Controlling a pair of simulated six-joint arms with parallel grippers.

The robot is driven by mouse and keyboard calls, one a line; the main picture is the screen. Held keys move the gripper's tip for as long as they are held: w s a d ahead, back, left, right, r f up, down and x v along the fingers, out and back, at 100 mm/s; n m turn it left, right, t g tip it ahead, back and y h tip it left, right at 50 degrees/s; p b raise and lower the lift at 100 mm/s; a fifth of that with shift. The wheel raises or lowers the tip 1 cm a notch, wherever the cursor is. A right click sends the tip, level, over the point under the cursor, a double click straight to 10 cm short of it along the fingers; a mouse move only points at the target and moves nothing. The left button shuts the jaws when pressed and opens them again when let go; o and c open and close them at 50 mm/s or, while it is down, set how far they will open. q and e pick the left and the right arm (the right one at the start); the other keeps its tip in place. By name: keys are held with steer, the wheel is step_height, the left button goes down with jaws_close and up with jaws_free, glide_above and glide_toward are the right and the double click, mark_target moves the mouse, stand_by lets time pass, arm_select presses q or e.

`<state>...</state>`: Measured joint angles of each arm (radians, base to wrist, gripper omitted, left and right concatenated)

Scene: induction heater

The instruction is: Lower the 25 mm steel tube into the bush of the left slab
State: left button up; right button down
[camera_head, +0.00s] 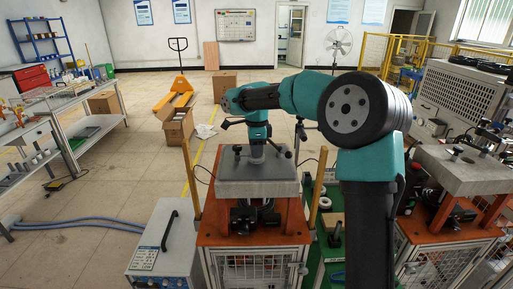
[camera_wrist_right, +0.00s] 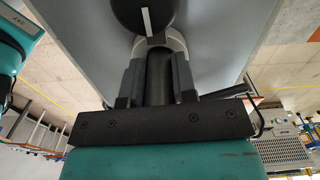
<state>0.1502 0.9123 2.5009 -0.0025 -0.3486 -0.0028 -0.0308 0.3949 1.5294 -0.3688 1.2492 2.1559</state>
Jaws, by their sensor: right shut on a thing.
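The left slab (camera_head: 232,172) is a thick grey plate on an orange stand, in the middle of the head view. My right gripper (camera_head: 257,148) points down just above the middle of this slab. A short pale cylinder shows under it; I cannot tell if it is tube or finger. In the right wrist view my right gripper (camera_wrist_right: 157,72) is shut on the steel tube (camera_wrist_right: 160,76), a dark cylinder between the fingers. The grey slab (camera_wrist_right: 228,40) lies beyond. The bush and the tube's lower end cannot be made out clearly. My left gripper is not in view.
A dark round part (camera_wrist_right: 148,14) with a white mark shows past the fingertips. Black knobs (camera_head: 237,150) stand on the slab's back left and right. A second slab (camera_head: 462,172) stands at right. A grey box (camera_head: 163,245) with a black handle stands at front left.

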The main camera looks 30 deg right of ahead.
steer(key=c, duration=0.8)
jaws_free()
step_height(320, 180, up, 18)
steer(key=shift+f, duration=0.25)
stand_by(0.8)
